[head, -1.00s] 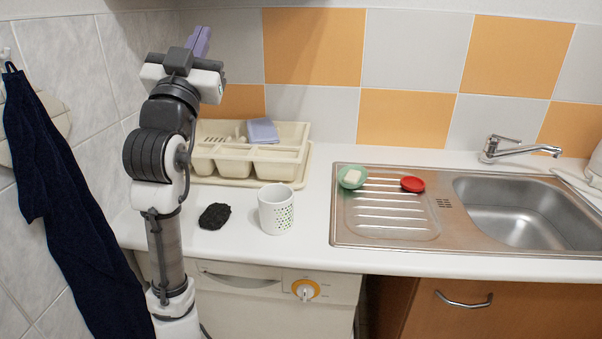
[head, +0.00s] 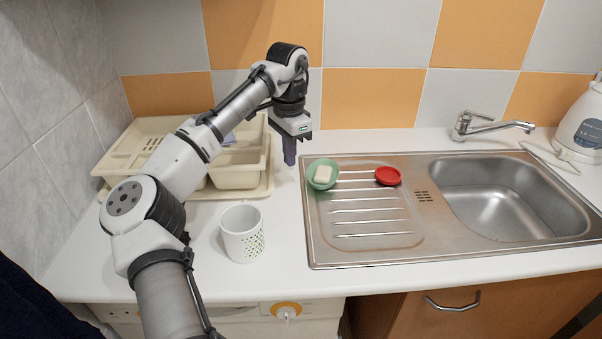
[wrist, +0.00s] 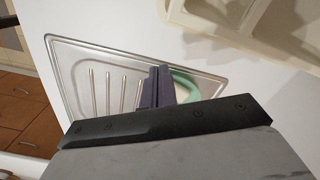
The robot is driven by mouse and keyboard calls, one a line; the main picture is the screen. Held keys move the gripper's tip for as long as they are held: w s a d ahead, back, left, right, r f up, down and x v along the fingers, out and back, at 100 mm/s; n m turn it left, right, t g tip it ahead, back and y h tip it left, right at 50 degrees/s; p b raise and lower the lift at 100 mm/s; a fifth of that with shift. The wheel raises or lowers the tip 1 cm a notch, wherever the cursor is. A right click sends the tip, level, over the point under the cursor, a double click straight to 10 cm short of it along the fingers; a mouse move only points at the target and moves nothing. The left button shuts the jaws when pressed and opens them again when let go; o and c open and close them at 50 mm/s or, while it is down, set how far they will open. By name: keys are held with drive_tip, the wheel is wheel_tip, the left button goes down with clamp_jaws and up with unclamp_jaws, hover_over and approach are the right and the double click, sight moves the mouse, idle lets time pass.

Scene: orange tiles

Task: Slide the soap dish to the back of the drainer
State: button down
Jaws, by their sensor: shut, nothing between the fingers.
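The green soap dish (head: 313,184) sits at the back left of the ribbed steel drainer (head: 372,241), with a pale bar of soap (head: 323,174) in it. My gripper (head: 290,157) points down just left of the dish, near the drainer's left edge, with its fingers together and empty. I cannot tell whether the fingertips touch the dish. In the wrist view, the purple-grey fingers (wrist: 156,88) partly cover the green dish (wrist: 208,82). The drainer also shows there (wrist: 88,62).
A small red dish (head: 388,176) stands right of the soap dish. The sink bowl (head: 495,200), tap (head: 490,125) and kettle (head: 580,125) are farther right. A white cup (head: 242,238) stands left of the drainer. A cream dish rack (head: 238,172) stands behind my arm.

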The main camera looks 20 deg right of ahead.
sight(305, 190)
wheel_tip(305, 190, down, 8)
drive_tip(key=shift+s+p, duration=0.15)
drive_tip(key=shift+p, duration=0.75)
drive_tip(key=d, duration=0.1)
drive_tip(key=d+p, duration=0.1)
drive_tip(key=d+f, duration=0.1)
drive_tip(key=shift+w+d, duration=0.3)
drive_tip(key=shift+w, duration=0.1)
drive_tip(key=shift+d+f+p, duration=0.1)
drive_tip(key=shift+d+p, duration=0.05)
drive_tip(key=shift+p, duration=0.15)
